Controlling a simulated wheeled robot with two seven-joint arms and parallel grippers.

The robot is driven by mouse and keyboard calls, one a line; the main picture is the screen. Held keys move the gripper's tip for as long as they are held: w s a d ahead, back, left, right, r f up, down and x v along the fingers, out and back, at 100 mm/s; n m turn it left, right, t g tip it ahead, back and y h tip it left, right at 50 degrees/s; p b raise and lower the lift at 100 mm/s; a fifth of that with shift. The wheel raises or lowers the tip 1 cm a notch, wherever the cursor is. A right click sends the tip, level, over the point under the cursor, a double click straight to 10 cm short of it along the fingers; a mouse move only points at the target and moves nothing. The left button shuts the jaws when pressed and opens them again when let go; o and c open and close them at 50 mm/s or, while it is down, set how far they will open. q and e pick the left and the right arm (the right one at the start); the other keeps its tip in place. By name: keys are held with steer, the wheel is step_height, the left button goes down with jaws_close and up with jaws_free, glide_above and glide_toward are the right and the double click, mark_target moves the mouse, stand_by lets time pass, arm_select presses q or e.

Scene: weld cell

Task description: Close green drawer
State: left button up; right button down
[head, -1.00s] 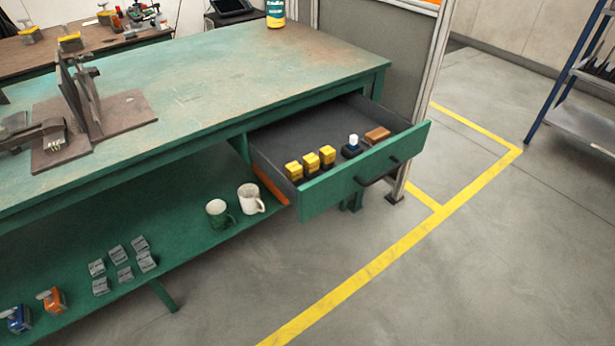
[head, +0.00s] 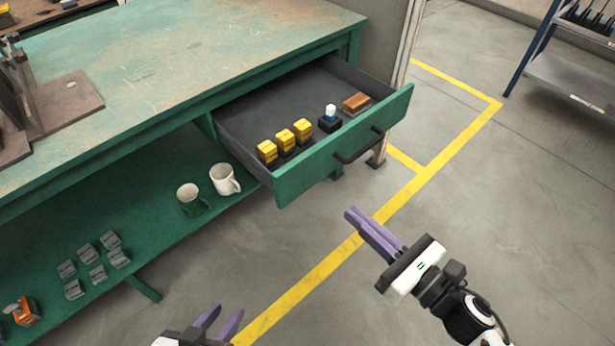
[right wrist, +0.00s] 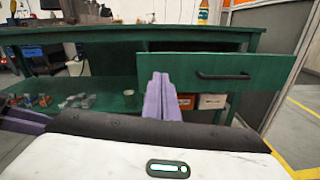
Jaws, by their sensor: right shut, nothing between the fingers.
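The green drawer (head: 300,178) stands pulled out from the green workbench, with a dark bar handle (head: 358,148) on its front. Inside are several yellow-topped items (head: 285,138), a small dark item with a white top (head: 330,118) and a brown block (head: 356,102). The drawer front also shows in the right wrist view (right wrist: 165,68). My right gripper (head: 352,215) is shut and empty, below and in front of the drawer, apart from it. My left gripper (head: 225,318) is open and empty at the bottom edge, its fingers apart.
Two mugs (head: 224,179) and several grey blocks (head: 95,265) sit on the lower shelf (head: 150,235). A metal fixture (head: 50,105) stands on the bench top. A blue-framed rack (head: 570,75) stands at the far right. The floor in front of the drawer is clear.

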steer(key=n, duration=0.2)
glide_toward(296, 168)
steer(key=x, duration=0.6)
steer(key=shift+w+a+p, duration=0.15)
steer(key=shift+w+p, duration=0.05)
steer(key=shift+p, duration=0.1)
steer(key=shift+w, duration=0.1)
